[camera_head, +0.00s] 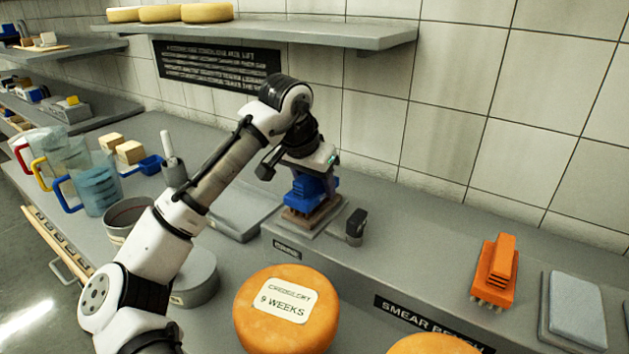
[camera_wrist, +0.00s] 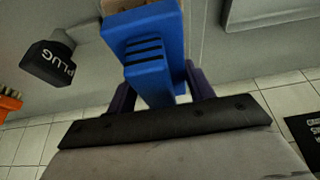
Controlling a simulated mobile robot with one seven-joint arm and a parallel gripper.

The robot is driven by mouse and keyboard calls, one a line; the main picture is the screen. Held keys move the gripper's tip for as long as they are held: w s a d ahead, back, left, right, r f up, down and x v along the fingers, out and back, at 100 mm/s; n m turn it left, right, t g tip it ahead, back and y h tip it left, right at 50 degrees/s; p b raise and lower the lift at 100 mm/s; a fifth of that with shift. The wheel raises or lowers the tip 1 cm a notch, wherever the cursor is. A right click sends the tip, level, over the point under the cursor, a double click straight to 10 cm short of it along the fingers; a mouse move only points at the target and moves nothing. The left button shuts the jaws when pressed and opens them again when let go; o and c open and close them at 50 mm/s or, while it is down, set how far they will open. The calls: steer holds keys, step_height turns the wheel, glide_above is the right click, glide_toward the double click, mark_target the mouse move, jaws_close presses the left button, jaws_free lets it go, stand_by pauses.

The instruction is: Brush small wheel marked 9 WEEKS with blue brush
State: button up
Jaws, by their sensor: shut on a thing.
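The wheel marked 9 WEEKS (camera_head: 268,334) is orange and round, with a white label on top, at the front middle of the head view. My gripper (camera_head: 314,178) is behind it, pointing down and shut on the handle of the blue brush (camera_head: 309,194). In the wrist view the blue handle (camera_wrist: 145,45) sits between the dark fingers of my gripper (camera_wrist: 160,88).
A black plug (camera_head: 355,226) stands just right of the brush. An orange brush (camera_head: 496,272) and grey pads (camera_head: 577,308) lie farther right. Another orange wheel (camera_head: 435,345) is at the bottom edge. Jugs (camera_head: 98,190) and a grey pot stand left. A shelf (camera_head: 290,32) hangs above.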

steer(key=shift+f, duration=0.1)
step_height(320, 180, up, 7)
steer(key=p, duration=0.6)
steer(key=shift+p, duration=0.35)
steer(key=shift+d, duration=0.1)
stand_by(0.4)
